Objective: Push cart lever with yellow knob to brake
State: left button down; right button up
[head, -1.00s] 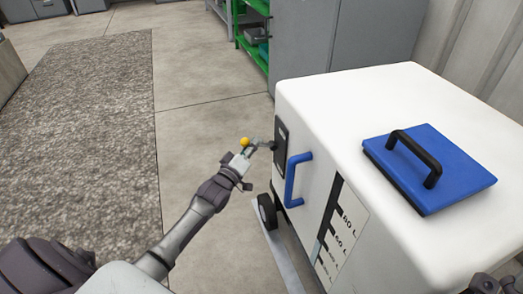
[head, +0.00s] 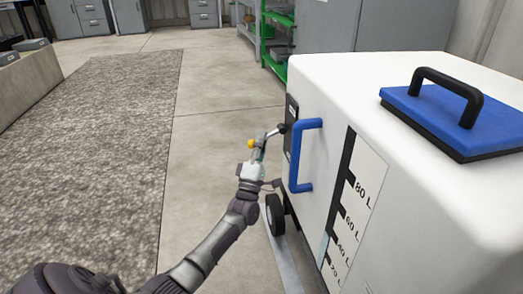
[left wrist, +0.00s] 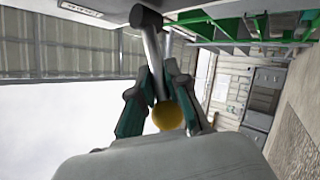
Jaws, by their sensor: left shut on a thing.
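The cart (head: 414,118) is a white box on the right in the head view. Its lever (head: 269,134) is a metal rod coming out of a black plate (head: 290,135) on the cart's side, with a yellow knob (head: 251,144) at its end. In the head view my left gripper (head: 258,156) is at the knob end. In the left wrist view the rod (left wrist: 159,68) runs from a dark pivot to between the fingers, and the yellow knob (left wrist: 167,116) sits between them. The left gripper (left wrist: 160,92) is shut on the lever. My right gripper is out of view.
A blue handle (head: 296,155) stands out from the cart's side, just right of the lever. A blue lid (head: 420,110) with a black handle lies on top. A black wheel (head: 275,214) is below my gripper. Floor left of the cart is clear, with a grey mat (head: 95,155) beyond.

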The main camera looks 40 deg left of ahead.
pick_arm(q)
jog(key=shift+w+a+f+n+g+y+b, duration=0.15)
jog(key=shift+n+y+b, duration=0.35)
jog(key=shift+n+y, duration=0.25)
jog(key=shift+s+a+f+n+g+y+b, duration=0.1)
jog(key=shift+f+n+g+y+b, duration=0.1)
jog(key=shift+n+y+b, duration=0.45)
jog(key=shift+w+a+f+n+g+y+b, duration=0.15)
jog(key=shift+n+y+b, duration=0.15)
jog(key=shift+n+y, duration=0.6)
jog(key=shift+d, duration=0.1)
jog(key=c, duration=1.2)
grip_release()
jog(key=shift+o, duration=0.2)
jog(key=shift+s+f, duration=0.1)
jog(key=shift+f, duration=0.05)
jog(key=shift+d, duration=0.1)
jog(key=v, duration=1.2)
jog(key=shift+a, duration=0.2)
jog(key=shift+s, duration=0.1)
